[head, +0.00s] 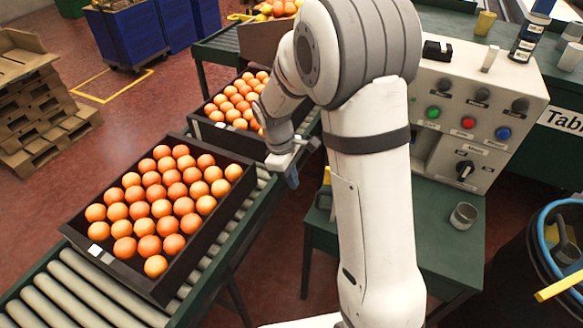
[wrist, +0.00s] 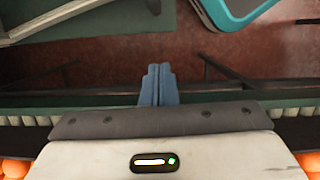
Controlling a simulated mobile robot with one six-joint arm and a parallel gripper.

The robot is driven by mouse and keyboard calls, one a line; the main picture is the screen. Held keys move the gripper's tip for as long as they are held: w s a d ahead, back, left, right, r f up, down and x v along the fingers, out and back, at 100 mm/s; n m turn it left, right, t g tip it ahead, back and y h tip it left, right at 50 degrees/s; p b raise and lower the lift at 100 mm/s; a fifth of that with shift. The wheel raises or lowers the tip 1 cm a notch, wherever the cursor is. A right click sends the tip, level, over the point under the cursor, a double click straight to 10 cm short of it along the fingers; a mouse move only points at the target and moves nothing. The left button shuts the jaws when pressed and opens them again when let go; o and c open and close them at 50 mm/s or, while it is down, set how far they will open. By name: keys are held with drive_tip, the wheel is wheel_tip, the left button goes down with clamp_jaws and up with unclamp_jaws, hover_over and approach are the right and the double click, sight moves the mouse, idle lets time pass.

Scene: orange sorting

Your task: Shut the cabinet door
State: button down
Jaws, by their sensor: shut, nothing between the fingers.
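No cabinet door can be clearly made out in either view. A white control cabinet (head: 510,115) with coloured buttons and a dark knob stands on a green table to the right of my arm. My arm hides part of its left side. My gripper (head: 292,178) is beside the roller conveyor, near the right corner of the front crate, and is small and partly hidden in the head view. In the wrist view its blue fingers (wrist: 158,84) are together with nothing between them, over a dark rail and the red floor.
A black crate of oranges (head: 75,232) sits on the roller conveyor (head: 85,290), with a second crate of oranges (head: 207,130) behind it. A metal cup (head: 463,216) stands on the green table (head: 445,245). A blue-rimmed bin (head: 540,225) is at the right.

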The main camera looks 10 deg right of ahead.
drive_tip(key=shift+s+d+f+b, duration=0.1)
drive_tip(key=shift+s+d+f, duration=0.35)
drive_tip(key=shift+d, duration=0.2)
drive_tip(key=shift+s+d+f+b, duration=0.1)
drive_tip(key=shift+s+d+f, duration=0.35)
drive_tip(key=shift+d, duration=0.2)
drive_tip(key=shift+s+d+f+b, duration=0.1)
drive_tip(key=shift+s+d+f, duration=0.35)
drive_tip(key=shift+d, duration=0.2)
